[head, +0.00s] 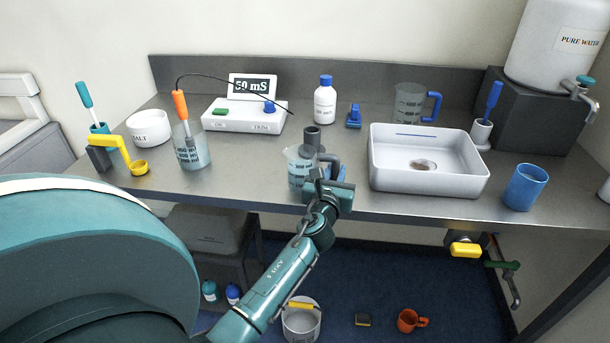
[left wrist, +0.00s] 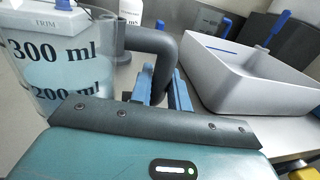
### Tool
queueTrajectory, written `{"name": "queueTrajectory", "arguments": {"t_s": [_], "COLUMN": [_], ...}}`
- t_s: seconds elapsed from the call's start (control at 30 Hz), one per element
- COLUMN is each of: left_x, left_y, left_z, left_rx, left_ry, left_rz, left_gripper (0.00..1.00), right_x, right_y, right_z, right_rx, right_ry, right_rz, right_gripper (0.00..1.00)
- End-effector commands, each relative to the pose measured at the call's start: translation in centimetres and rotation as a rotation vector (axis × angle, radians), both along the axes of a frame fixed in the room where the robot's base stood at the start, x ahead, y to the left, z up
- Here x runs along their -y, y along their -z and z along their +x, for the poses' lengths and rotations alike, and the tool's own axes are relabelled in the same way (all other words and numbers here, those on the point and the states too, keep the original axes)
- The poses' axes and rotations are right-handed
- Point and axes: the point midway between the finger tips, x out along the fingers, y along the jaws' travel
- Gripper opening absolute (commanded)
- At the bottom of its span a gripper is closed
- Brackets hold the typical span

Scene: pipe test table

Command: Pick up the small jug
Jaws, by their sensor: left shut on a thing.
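The small jug (head: 299,168) is clear, with dark volume marks and a grey handle. It stands upright near the table's front edge, just left of my left gripper (head: 332,176). In the left wrist view the jug (left wrist: 62,65) fills the left side, with "300 ml" and "200 ml" readable. Its grey handle (left wrist: 160,45) curves down between the blue fingers of my left gripper (left wrist: 168,92), which is shut on it. The lower handle and the jug's base are hidden by the gripper body in that view. I cannot tell whether the base touches the table. My right gripper is out of view.
A white basin (head: 430,182) is close on the right. A grey cylinder (head: 312,138) stands just behind the jug. A beaker with an orange-handled probe (head: 190,150) is to the left. A larger jug with a blue handle (head: 408,103) and a white bottle (head: 325,103) stand farther back.

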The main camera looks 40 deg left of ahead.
Motion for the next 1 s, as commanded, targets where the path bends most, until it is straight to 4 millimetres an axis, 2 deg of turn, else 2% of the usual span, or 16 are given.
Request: {"name": "queueTrajectory", "arguments": {"t_s": [0.37, 0.47, 0.6, 0.8, 1.0], "left_x": [0.0, -0.1, 0.0, -0.1, 0.0], "left_y": [-0.2, -0.9, -3.4, -7.4, -9.8], "left_z": [0.0, 0.0, 0.0, 0.0, 0.0], "left_rx": [0.002, 0.003, 0.004, 0.006, 0.004], "left_ry": [0.000, 0.000, 0.001, 0.001, 0.001], "left_rz": [0.002, 0.003, 0.005, 0.006, 0.004], "left_gripper": [0.00, 0.00, 0.00, 0.00, 0.00], "right_x": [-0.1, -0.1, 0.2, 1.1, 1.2], "right_y": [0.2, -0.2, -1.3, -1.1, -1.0], "right_z": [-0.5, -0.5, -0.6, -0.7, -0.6], "right_rx": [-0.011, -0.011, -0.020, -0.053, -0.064], "right_ry": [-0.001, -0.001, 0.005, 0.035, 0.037], "right_rz": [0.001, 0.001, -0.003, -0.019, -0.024], "right_gripper": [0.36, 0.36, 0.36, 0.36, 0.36]}}
